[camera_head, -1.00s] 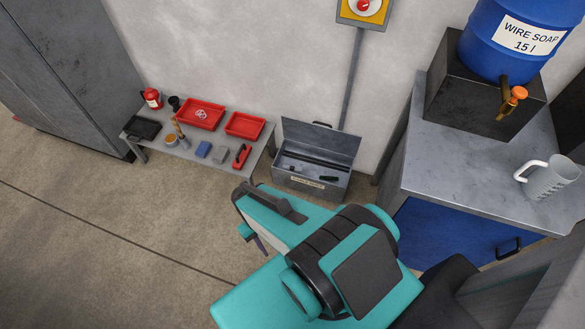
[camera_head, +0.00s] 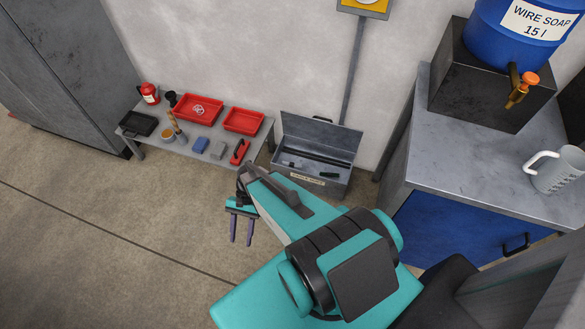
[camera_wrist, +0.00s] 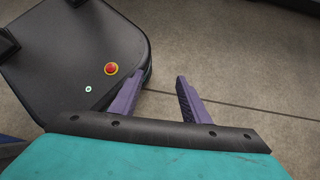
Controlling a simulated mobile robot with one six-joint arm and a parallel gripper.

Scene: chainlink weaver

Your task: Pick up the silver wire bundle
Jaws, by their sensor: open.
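A small pale, coil-like shape (camera_head: 198,109) lies in the left red tray (camera_head: 184,114) on the low table. It may be the silver wire bundle, but it is too small to be sure. My gripper (camera_head: 241,243) hangs over bare floor in front of the table, well apart from the tray. Its two purple fingers point down and are spread, with nothing between them. The wrist view shows the open gripper (camera_wrist: 160,78) above the floor and beside my own dark base; no wire is visible there.
The low grey table (camera_head: 187,152) also holds a second red tray (camera_head: 243,121), a black tray (camera_head: 137,124), a red bottle (camera_head: 149,94) and small tools. An open grey toolbox (camera_head: 311,182) stands right of it. A workbench (camera_head: 435,160) stands at right. The floor in front is clear.

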